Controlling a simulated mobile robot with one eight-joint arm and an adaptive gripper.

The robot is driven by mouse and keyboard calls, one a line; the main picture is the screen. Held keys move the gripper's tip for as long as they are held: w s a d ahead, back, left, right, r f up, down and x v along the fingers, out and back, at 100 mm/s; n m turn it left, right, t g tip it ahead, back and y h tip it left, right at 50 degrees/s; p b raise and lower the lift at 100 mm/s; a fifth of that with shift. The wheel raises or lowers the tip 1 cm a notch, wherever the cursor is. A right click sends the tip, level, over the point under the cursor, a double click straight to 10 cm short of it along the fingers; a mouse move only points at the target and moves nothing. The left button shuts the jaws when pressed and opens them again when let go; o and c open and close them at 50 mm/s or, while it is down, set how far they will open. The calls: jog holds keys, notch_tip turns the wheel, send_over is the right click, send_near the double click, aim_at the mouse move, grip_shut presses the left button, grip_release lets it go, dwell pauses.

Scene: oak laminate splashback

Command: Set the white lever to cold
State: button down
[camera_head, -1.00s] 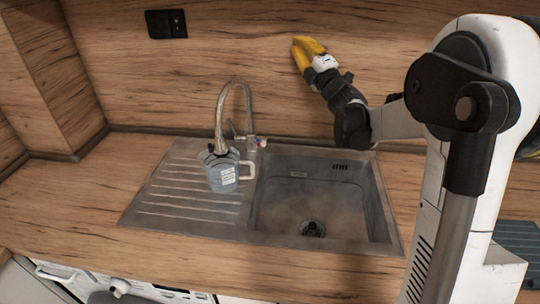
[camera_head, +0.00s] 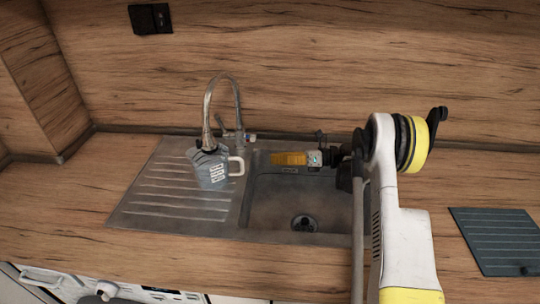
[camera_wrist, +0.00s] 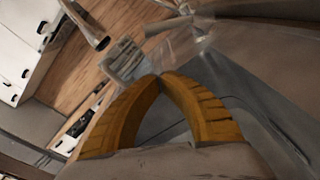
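The grey metal tap (camera_head: 237,100) stands behind the sink. A small lever with a pale end (camera_head: 252,138) sticks out to the right of its base; its exact setting is too small to tell. My gripper (camera_head: 274,158) is over the back of the basin, right of the lever and a little lower in the picture, apart from it. Its yellow fingers point left. In the wrist view the fingertips (camera_wrist: 160,77) meet, with nothing seen between them. I cannot pick out the lever for certain in the wrist view.
A grey jug with a pale handle (camera_head: 211,169) stands under the spout on the ribbed drainer (camera_head: 165,205), left of my gripper. The empty basin (camera_head: 280,205) lies below. A dark ribbed board (camera_head: 495,240) is on the right worktop. A black socket (camera_head: 150,18) is on the splashback.

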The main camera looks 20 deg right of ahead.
aim_at(254, 137)
jog(key=w+a+r+b, duration=0.3)
jog(key=w+a, duration=0.1)
jog(key=a, duration=0.1)
jog(key=shift+a, duration=0.4)
jog(key=shift+w, duration=0.15)
jog(key=r+m, duration=0.1)
jog(key=w+r+m+p, duration=0.1)
jog(key=r, duration=0.1)
jog(key=shift+d+r, duration=0.1)
jog(key=shift+d, duration=0.1)
jog(key=shift+w+r, duration=0.15)
